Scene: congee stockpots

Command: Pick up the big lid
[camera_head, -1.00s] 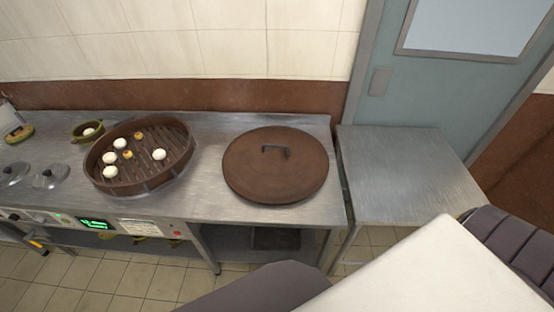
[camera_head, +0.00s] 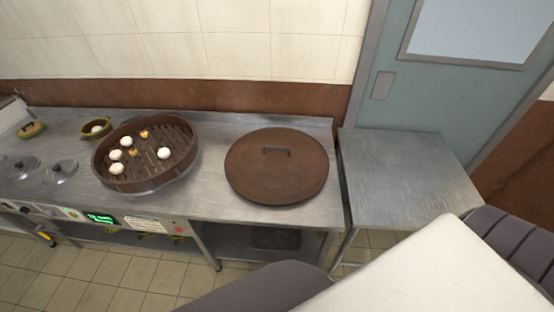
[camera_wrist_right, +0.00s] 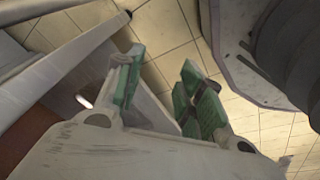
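The big lid (camera_head: 277,180) is a round, brown disc with a dark bar handle (camera_head: 277,150) on top. It lies flat on the steel counter in the head view, right of the steamer. No gripper touches it. My right gripper (camera_wrist_right: 160,95) shows in the right wrist view, its green-padded fingers apart with nothing between them. Tiled floor is behind it, and the lid does not show in that view. My left gripper is not in either view.
A round brown steamer (camera_head: 148,182) with several buns stands left of the lid. A lower steel table (camera_head: 405,180) on the right is bare. A tiled wall stands behind the counter.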

